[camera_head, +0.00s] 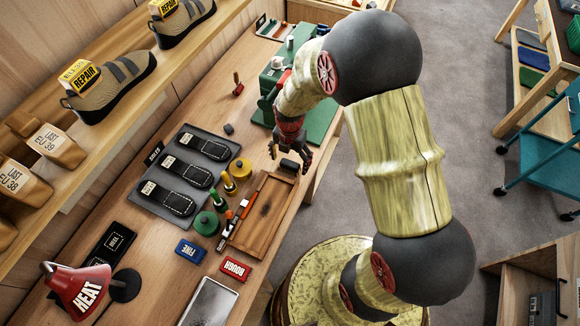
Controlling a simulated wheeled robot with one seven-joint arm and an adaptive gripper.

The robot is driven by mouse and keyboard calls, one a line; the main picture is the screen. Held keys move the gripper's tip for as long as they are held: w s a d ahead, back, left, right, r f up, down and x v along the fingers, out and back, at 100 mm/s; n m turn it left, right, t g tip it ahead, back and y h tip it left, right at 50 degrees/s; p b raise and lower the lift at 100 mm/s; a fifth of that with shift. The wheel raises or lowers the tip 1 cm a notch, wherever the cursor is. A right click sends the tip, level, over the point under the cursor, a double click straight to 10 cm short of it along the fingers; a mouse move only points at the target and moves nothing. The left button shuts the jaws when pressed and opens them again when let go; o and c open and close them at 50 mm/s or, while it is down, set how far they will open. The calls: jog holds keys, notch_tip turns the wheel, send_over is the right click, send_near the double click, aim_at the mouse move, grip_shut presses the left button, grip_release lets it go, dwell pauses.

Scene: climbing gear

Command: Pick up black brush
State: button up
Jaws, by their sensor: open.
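My gripper (289,154) is open, with its dark fingers spread and pointing down over the far end of a shallow wooden tray (262,240). A small black block, perhaps the black brush (289,165), shows between and just below the fingertips at the tray's far end. The fingers do not appear closed on it. I cannot tell whether they touch it, and its bristles cannot be made out.
Left of the tray lie orange-handled tools (229,224), a green round container (206,223) and yellow-topped bottles. A dark mat (150,203) holds black soles. A green machine (318,122) stands behind my gripper. Blue (190,251) and red (236,268) blocks lie nearer.

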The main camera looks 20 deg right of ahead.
notch_tip(320, 180, down, 3)
jog(key=shift+r, duration=0.15)
jog(key=c, duration=1.1)
jog(key=shift+c, duration=0.8)
jog(key=shift+r, duration=0.5)
notch_tip(320, 180, up, 2)
jog(key=shift+r, duration=0.1)
jog(key=s+a+r+p, duration=0.2)
jog(key=s+a+r, duration=0.3)
jog(key=s+r, duration=0.5)
jog(key=shift+s, duration=1.55)
